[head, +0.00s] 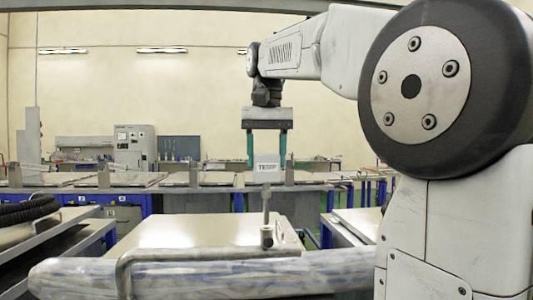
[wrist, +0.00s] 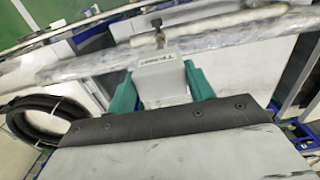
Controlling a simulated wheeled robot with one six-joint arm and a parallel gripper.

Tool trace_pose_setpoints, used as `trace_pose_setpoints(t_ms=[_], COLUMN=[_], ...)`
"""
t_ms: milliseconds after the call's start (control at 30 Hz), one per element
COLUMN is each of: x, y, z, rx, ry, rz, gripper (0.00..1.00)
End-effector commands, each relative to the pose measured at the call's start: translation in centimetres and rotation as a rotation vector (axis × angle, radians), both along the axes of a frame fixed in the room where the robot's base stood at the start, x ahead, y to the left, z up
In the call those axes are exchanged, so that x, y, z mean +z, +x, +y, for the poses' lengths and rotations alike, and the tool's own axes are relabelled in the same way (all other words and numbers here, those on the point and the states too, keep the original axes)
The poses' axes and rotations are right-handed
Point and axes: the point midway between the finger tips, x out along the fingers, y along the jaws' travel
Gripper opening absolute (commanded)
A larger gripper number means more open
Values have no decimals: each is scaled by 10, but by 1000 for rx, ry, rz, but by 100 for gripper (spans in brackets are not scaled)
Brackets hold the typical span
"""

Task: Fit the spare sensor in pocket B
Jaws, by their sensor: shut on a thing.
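My gripper (head: 266,162) hangs pointing down in the middle of the head view, its two teal fingers shut on a pale box with a dark printed label (head: 266,171), which looks like the spare sensor. In the wrist view the same box (wrist: 162,82) sits between the teal fingers. A thin grey stem (head: 266,205) shows below the box in the head view, with a small metal block at its foot. I cannot tell whether the stem belongs to the box or stands behind or before it. No pocket marked B can be made out.
A bent metal pipe (head: 200,253) and a long plastic-wrapped roll (head: 190,277) cross the front. A pale flat-topped bench (head: 190,232) lies behind them. Black coiled hose (head: 28,209) is at the left. A row of workbenches (head: 130,180) stands farther back.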

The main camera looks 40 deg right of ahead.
Motion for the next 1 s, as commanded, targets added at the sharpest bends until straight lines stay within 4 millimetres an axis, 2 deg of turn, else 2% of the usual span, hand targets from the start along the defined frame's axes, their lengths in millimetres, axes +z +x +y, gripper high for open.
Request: trace_pose_setpoints(t_ms=[1000], x=[-23], y=[0], z=[0], rx=[0], ry=[-1], rz=[-1], gripper=[31])
